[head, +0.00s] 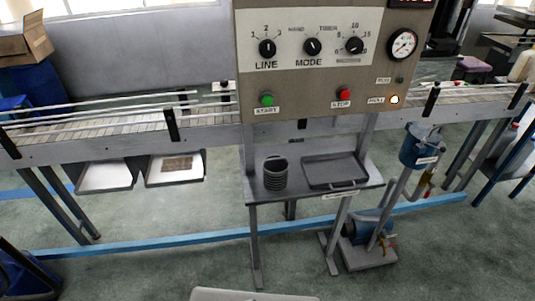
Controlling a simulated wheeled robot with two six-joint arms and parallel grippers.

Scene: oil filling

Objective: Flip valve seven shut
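Two small valves show on the pump unit at the right. One brass-coloured valve with a red part (427,184) hangs below the blue filter housing (421,147). The other, with an orange-red handle (388,243), sits low beside the blue pump (368,226) near the floor. I cannot read a seven on either, and their handle positions are too small to tell. A white label (427,160) on the housing is not legible. Neither of my grippers is in view.
A control panel (325,82) with knobs, a green start button (267,99), a red stop button (344,94) and a gauge (402,44) stands centrally. Below, a shelf (300,193) holds a dark ribbed cup (275,174) and a tray (333,170). A conveyor (90,150) runs across.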

